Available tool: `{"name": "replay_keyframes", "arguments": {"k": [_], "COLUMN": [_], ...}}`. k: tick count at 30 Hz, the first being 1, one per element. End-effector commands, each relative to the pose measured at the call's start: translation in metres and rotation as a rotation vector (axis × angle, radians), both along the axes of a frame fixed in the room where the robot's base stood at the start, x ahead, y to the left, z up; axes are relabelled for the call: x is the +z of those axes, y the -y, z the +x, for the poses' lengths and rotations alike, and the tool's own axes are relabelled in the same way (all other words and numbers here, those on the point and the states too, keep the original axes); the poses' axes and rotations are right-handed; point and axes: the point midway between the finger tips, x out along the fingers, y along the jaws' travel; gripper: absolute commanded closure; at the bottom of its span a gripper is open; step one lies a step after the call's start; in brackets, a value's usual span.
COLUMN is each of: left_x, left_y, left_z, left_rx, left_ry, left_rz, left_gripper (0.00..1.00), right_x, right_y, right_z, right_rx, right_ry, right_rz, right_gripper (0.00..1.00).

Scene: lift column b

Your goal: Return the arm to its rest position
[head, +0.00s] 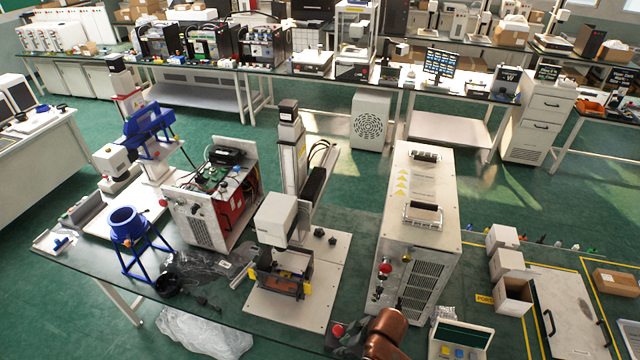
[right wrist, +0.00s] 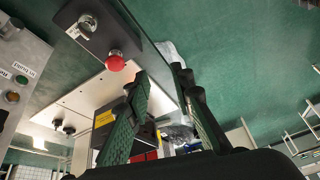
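My right arm, copper coloured, comes in at the bottom of the head view with its dark right gripper (head: 354,341) low at the table's front edge. In the right wrist view, my right gripper (right wrist: 163,75) shows two separated fingers with green pads. It is open, with nothing held between them. A red push button (right wrist: 115,62) on a dark panel lies just beyond the fingertips; in the head view the red button (head: 338,329) is beside the gripper. My left gripper is in neither view.
A press-like machine (head: 276,218) on a pale plate stands left of my right arm. A tall beige cabinet (head: 408,225) stands behind the arm. Small white boxes (head: 507,263) and a flat case (head: 568,308) are to the right. Green floor is open beyond the table.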

Motion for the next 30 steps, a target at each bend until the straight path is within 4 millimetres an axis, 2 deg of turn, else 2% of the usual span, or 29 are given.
{"name": "replay_keyframes", "arguments": {"k": [2,5,9,12,15,21,26,30], "left_x": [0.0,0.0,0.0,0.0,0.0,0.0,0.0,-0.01], "left_y": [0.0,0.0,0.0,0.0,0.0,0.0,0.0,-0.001], "left_z": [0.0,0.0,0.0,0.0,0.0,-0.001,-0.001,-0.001], "left_rx": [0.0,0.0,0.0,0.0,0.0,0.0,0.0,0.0], "left_ry": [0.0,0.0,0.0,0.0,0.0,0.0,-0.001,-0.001], "left_rz": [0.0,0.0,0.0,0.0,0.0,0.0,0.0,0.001], "left_gripper": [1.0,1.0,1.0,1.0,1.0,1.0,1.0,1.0], "right_x": [0.0,-0.001,-0.006,-0.01,-0.012,-0.013,-0.011,-0.053], "right_y": [0.017,0.054,0.122,0.166,0.2,0.251,0.284,0.284], "right_z": [-0.012,-0.024,-0.053,-0.078,-0.101,-0.143,-0.177,-0.168], "right_rx": [-0.121,-0.288,-0.533,-0.671,-0.773,-0.922,-1.019,-1.015], "right_ry": [0.002,0.01,0.01,0.005,0.0,-0.013,-0.024,-0.038], "right_rz": [0.045,0.064,0.043,0.008,-0.03,-0.104,-0.161,-0.168], "right_gripper": [0.78,0.78,0.78,0.78,0.78,0.78,0.78,0.78]}}
